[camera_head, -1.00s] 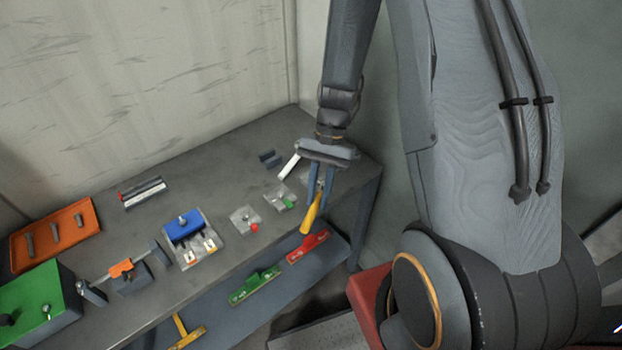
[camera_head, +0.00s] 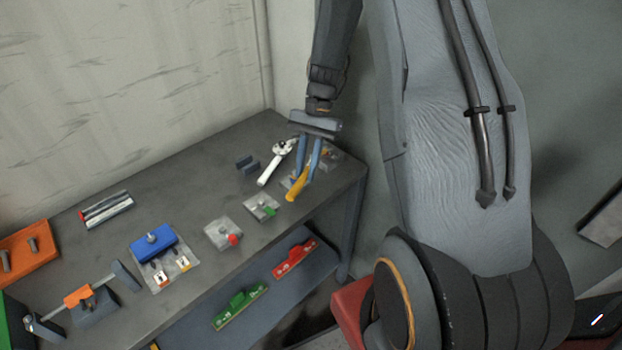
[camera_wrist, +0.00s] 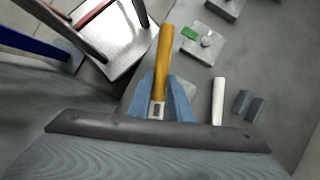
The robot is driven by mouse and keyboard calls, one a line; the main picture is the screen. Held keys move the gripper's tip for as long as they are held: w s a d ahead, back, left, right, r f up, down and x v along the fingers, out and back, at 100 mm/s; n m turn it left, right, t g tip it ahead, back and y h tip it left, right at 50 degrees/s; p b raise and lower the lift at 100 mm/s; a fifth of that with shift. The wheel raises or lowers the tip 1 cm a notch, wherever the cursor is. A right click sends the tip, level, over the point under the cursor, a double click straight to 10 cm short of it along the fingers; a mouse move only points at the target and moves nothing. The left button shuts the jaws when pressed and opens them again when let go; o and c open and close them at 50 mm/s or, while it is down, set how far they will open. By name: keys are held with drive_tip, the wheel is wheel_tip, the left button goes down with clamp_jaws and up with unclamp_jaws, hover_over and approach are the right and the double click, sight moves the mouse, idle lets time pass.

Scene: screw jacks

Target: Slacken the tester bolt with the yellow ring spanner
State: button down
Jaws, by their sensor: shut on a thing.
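My gripper (camera_head: 305,170) is shut on the yellow spanner (camera_head: 296,188) above the right end of the bench. In the wrist view the spanner's yellow handle (camera_wrist: 164,55) points away from between the blue fingers (camera_wrist: 166,90); its ring end is hidden. A white handle with a round metal head (camera_head: 269,171) is just left of my gripper; in the wrist view the white handle (camera_wrist: 218,100) is right of the fingers. A grey block (camera_head: 330,158) shows partly behind the gripper. I cannot tell which part is the tester bolt.
Plates with a green tag (camera_head: 262,207) and a red tag (camera_head: 223,234) lie left on the bench (camera_head: 190,182). Dark upright blocks (camera_head: 247,164) stand behind. A blue block (camera_head: 152,244) and an orange tray (camera_head: 28,255) are farther left. Red (camera_head: 295,258) and green (camera_head: 240,303) tools lie on the lower shelf.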

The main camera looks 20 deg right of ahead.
drive_tip(key=w+a+m+t, duration=0.1)
drive_tip(key=w+m, duration=0.1)
drive_tip(key=w, duration=0.1)
drive_tip(key=w+a+m+t, duration=0.1)
drive_tip(key=w+m, duration=0.1)
drive_tip(key=m, duration=0.1)
drive_tip(key=w+a+m+t+y+b, duration=0.1)
drive_tip(key=w+m, duration=0.1)
drive_tip(key=w, duration=0.1)
drive_tip(key=shift+w+a, duration=0.35)
drive_tip(key=w+m, duration=0.1)
drive_tip(key=w, duration=0.1)
drive_tip(key=w+m+t, duration=0.1)
drive_tip(key=w+m, duration=0.1)
drive_tip(key=w+d+m+t, duration=0.1)
drive_tip(key=w+m, duration=0.1)
drive_tip(key=shift+w+p, duration=0.25)
drive_tip(key=shift+p, duration=0.15)
drive_tip(key=shift+w+d+m+t, duration=0.2)
drive_tip(key=shift+w+m+t, duration=0.1)
drive_tip(key=shift+w+m, duration=0.3)
drive_tip(key=shift+s+f+p, duration=0.1)
drive_tip(key=shift+f+p, duration=0.1)
drive_tip(key=shift+p, duration=0.2)
idle(0.3)
